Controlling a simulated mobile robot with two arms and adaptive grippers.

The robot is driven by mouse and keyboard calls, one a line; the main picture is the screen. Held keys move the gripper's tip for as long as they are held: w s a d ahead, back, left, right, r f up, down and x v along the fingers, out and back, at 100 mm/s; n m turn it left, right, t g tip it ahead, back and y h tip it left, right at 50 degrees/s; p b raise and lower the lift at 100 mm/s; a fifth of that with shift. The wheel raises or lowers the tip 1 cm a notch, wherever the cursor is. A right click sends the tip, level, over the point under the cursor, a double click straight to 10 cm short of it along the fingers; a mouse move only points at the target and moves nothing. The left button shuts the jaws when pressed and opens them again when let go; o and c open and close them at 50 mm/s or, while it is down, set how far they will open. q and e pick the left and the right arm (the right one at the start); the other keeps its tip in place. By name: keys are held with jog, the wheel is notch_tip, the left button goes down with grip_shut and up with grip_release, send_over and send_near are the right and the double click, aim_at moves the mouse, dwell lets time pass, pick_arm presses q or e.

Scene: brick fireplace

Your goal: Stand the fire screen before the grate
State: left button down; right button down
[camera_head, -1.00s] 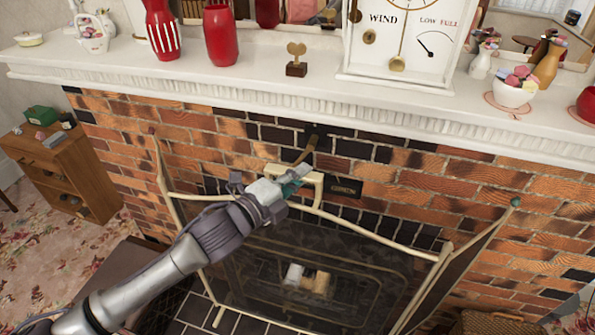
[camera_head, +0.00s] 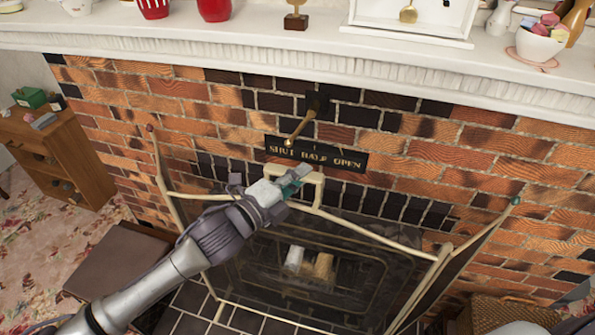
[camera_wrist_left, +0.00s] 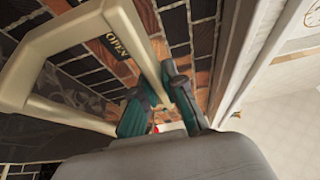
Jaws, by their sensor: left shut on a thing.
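The fire screen (camera_head: 385,234) has a cream frame, dark see-through mesh and side wings angled from its middle panel. It stands out in front of the fireplace opening. My left gripper (camera_head: 296,184) is shut on the cream handle (camera_head: 318,190) at its top middle. In the left wrist view, the teal-padded fingers (camera_wrist_left: 163,100) close around the handle bar (camera_wrist_left: 135,45). The grate is hard to make out behind the mesh; pale and tan pieces (camera_head: 322,266) show through. I cannot tell whether the screen's feet touch the floor. My right gripper is out of view.
A brass lever (camera_head: 300,128) and a lettered plaque (camera_head: 316,154) are on the brick wall just above the handle. The white mantel (camera_head: 200,48) juts out above, with ornaments. A wooden cabinet (camera_head: 65,160) stands left, a wicker basket (camera_head: 505,313) at lower right.

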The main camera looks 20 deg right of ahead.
aim_at(289, 234)
pick_arm(q)
notch_tip(289, 234, down, 6)
jog(key=b, duration=0.4)
jog(key=shift+d, duration=0.1)
notch_tip(289, 234, down, 7)
jog(key=b, duration=0.5)
jog(key=shift+f, duration=0.25)
dwell(0.7)
jog(key=shift+f+b, duration=0.25)
jog(key=shift+b, duration=0.15)
jog(key=shift+s+a+f+b, duration=0.1)
jog(key=shift+a+f+b, duration=0.15)
jog(key=shift+f+b, duration=0.4)
jog(key=shift+s+a+f+b, duration=0.1)
jog(key=shift+a+f+b, duration=0.1)
jog(key=shift+f+b, duration=0.4)
dwell(1.0)
